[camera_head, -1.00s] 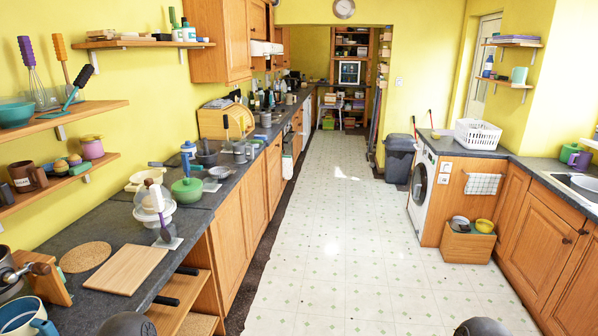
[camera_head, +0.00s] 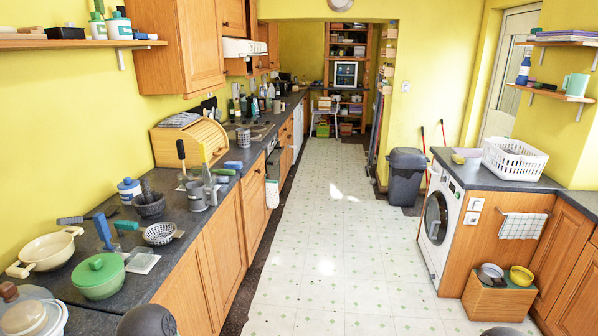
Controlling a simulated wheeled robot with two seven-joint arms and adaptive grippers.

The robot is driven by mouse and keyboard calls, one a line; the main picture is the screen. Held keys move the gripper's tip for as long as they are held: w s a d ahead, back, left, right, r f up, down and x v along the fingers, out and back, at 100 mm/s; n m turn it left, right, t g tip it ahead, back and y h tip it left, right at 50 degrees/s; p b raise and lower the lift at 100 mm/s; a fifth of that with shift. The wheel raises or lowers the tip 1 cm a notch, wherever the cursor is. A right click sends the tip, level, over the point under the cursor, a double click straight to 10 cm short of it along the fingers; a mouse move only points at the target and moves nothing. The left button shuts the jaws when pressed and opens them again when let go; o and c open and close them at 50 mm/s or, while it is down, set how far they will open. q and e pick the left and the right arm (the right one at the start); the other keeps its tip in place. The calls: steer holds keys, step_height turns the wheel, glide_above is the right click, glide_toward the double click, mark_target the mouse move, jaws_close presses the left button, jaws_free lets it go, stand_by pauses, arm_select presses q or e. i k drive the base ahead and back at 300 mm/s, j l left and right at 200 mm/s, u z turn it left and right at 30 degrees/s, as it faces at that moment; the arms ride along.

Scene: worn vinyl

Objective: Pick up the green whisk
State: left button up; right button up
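I cannot make out a green whisk for certain. A short green handle (camera_head: 128,226) shows on the left counter behind the green-lidded pot (camera_head: 98,276); what it belongs to is too small to tell. A blue-handled utensil (camera_head: 103,231) stands beside it.
The left counter (camera_head: 75,318) holds a cream pan (camera_head: 46,250), a strainer (camera_head: 162,233), a dark mortar (camera_head: 149,205) and a wooden bread bin (camera_head: 190,141). The tiled floor (camera_head: 340,240) is clear. A washing machine (camera_head: 437,221) stands right.

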mark_target(227, 172)
steer(key=i+u, duration=0.1)
steer(key=i, duration=0.55)
steer(key=i+l+u, duration=0.1)
steer(key=i, duration=0.6)
steer(key=i+l+u, duration=0.1)
steer(key=i, duration=0.55)
steer(key=l, duration=0.1)
